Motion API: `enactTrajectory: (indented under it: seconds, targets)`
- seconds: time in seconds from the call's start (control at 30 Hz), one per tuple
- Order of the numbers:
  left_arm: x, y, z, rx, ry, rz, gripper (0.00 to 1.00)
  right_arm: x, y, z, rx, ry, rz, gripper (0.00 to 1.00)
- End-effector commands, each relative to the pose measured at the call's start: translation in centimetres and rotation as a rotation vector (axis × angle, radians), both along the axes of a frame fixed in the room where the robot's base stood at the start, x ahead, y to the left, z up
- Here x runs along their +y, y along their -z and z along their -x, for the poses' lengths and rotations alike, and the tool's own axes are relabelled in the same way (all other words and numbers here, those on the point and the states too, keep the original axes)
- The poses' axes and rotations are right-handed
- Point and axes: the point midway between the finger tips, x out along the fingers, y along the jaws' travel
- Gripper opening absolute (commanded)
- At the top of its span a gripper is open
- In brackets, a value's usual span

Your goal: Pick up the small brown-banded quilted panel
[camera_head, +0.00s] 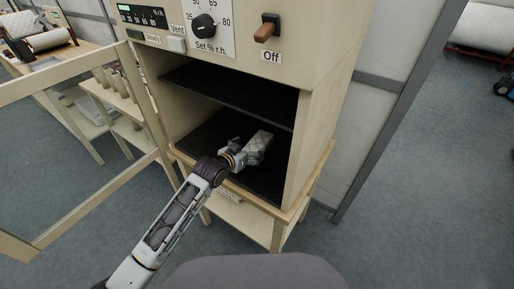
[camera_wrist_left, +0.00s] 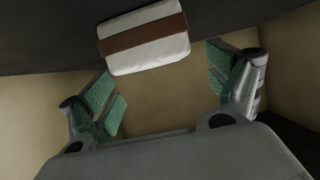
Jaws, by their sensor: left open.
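The small quilted panel is pale with a brown band across its middle in the left wrist view (camera_wrist_left: 143,57). It lies just beyond my left fingertips, roughly between their lines and nearer the left pair. In the head view the pale quilted panel (camera_head: 260,141) is in the cabinet's lower compartment, at the end of my left arm. My left gripper (camera_head: 240,154) reaches in through the open front. In the left wrist view the gripper (camera_wrist_left: 167,84) is open, its green-padded fingers spread apart with nothing between them. My right gripper is not in view.
The beige humidity cabinet (camera_head: 320,128) has a dark upper shelf (camera_head: 230,90) above my gripper and side walls close by. Its framed glass door (camera_head: 88,190) stands open at left. A bench with rolls (camera_head: 48,42) stands further back.

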Motion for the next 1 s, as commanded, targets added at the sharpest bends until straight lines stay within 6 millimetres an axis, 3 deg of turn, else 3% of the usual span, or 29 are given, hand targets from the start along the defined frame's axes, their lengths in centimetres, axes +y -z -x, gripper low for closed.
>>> enactTrajectory:
  seconds: [0.7,1.0]
  targets:
    - [-2.5,1.5,-3.7,0.0,0.0,0.001,0.89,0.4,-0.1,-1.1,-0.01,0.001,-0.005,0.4]
    - [-2.7,1.6,-4.1,0.0,0.0,0.0,0.89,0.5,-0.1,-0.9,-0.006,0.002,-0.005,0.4]
